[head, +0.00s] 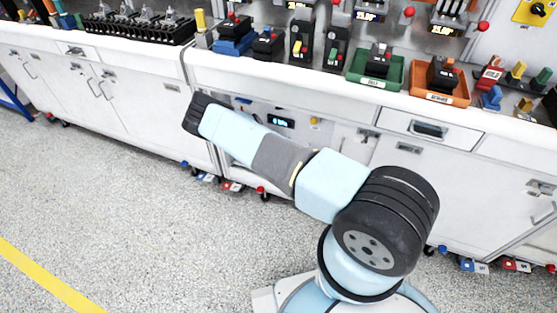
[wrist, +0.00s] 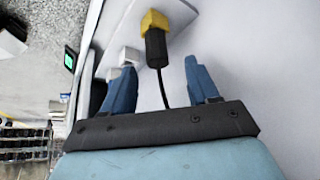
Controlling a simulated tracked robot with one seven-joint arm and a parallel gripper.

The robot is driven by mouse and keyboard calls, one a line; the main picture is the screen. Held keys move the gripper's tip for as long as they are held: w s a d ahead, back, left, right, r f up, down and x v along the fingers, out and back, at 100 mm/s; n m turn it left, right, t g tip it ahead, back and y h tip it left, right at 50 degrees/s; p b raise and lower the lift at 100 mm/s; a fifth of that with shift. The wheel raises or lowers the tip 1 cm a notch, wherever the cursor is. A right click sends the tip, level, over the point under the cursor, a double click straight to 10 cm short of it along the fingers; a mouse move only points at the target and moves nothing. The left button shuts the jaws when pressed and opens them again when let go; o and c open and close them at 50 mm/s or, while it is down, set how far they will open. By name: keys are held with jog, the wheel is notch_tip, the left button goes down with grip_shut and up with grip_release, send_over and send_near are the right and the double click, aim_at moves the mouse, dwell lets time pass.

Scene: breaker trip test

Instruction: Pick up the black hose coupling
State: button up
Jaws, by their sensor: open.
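In the wrist view, a black cylindrical coupling (wrist: 156,48) hangs below a yellow block (wrist: 155,20) on a pale panel. A thin black hose or cable runs down from it behind my gripper's dark base. My gripper (wrist: 159,66) is open, with one blue finger to the left of the coupling and one to the right. Gaps show on both sides in the picture; I cannot tell how far the coupling is from the fingers in depth. In the head view my arm reaches toward the bench front, and its gripper and the coupling cannot be made out.
A white bench (head: 360,95) with drawers and doors runs across the head view. On it stand a green tray (head: 377,83), an orange tray (head: 440,98) and several switches. A small lit display (head: 281,121) is set in the bench front. The speckled floor before it is mostly clear.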

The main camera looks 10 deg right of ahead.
jog(key=shift+x, duration=2.75)
jog(key=shift+s+a+f, duration=0.1)
jog(key=shift+s+a, duration=0.05)
jog(key=shift+s, duration=0.05)
jog(key=c, duration=1.1)
